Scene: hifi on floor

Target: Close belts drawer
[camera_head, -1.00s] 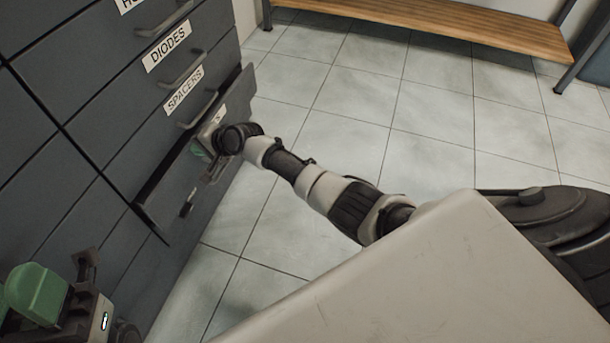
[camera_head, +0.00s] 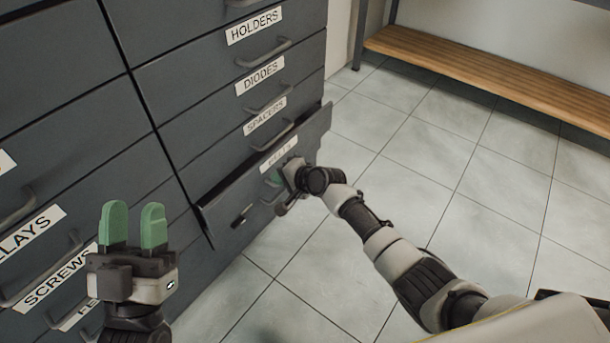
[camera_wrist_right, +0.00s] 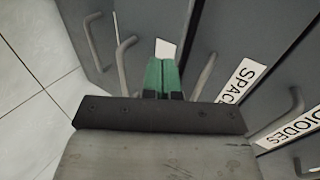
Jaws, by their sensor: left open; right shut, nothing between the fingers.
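The belts drawer (camera_head: 225,196) is part of the dark grey cabinet, under the spacers drawer. It stands out a little from the cabinet, and its label (camera_head: 279,154) is partly readable. My right gripper (camera_head: 274,178) is at the front of this drawer, just below the label, with its green fingers shut and empty. In the right wrist view the shut fingers (camera_wrist_right: 161,76) point at the drawer front, overlapping the white label (camera_wrist_right: 165,50); contact cannot be told. My left gripper (camera_head: 133,226) is open and empty, fingers upright, in front of the cabinet at lower left.
Shut drawers labelled spacers (camera_head: 265,116), diodes (camera_head: 260,77) and holders (camera_head: 254,27) lie above, with bar handles. More drawers, including screws (camera_head: 60,276), fill the left. A wooden bench (camera_head: 490,75) stands at the back right. The tiled floor (camera_head: 420,170) between is clear.

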